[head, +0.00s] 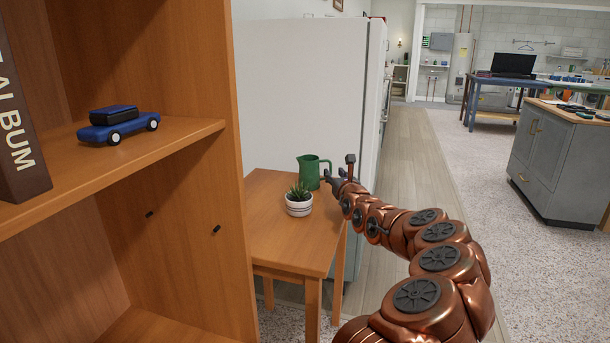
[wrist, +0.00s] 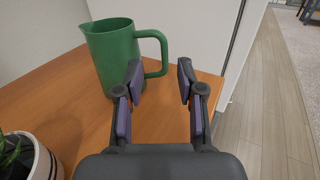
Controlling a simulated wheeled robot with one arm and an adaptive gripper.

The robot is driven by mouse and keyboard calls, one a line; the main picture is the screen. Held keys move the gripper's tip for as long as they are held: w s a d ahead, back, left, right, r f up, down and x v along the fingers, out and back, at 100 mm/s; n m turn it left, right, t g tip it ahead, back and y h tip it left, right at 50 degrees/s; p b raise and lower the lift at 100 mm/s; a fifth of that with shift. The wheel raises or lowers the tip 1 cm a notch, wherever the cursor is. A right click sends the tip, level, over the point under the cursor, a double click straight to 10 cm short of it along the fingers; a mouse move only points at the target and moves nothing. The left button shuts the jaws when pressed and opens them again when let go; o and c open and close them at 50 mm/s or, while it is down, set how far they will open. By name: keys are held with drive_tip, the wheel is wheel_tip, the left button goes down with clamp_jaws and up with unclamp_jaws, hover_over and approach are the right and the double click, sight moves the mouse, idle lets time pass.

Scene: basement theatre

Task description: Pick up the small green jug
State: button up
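The small green jug (head: 309,172) stands upright at the far end of a small wooden table (head: 283,235) in the head view. In the wrist view the jug (wrist: 113,58) is left of centre, with its handle on the right side. My gripper (wrist: 159,82) is open, its two fingers apart with only table and background visible between them. The left fingertip shows just in front of the lower handle; I cannot tell whether they touch. In the head view my gripper (head: 341,175) is just right of the jug.
A potted succulent (head: 299,201) in a white striped pot stands in front of the jug. A white fridge (head: 300,95) rises behind the table. A wooden shelf (head: 182,136) with a blue toy car (head: 118,126) is at left.

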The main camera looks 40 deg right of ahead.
sight(331, 167)
drive_tip(key=shift+w+d, duration=0.4)
drive_tip(key=shift+p+x, duration=0.5)
drive_tip(key=shift+x, duration=0.9)
drive_tip(key=shift+w+d, duration=0.35)
drive_tip(key=shift+d, duration=0.1)
drive_tip(key=shift+x, duration=0.9)
drive_tip(key=shift+a, duration=0.1)
clamp_jaws()
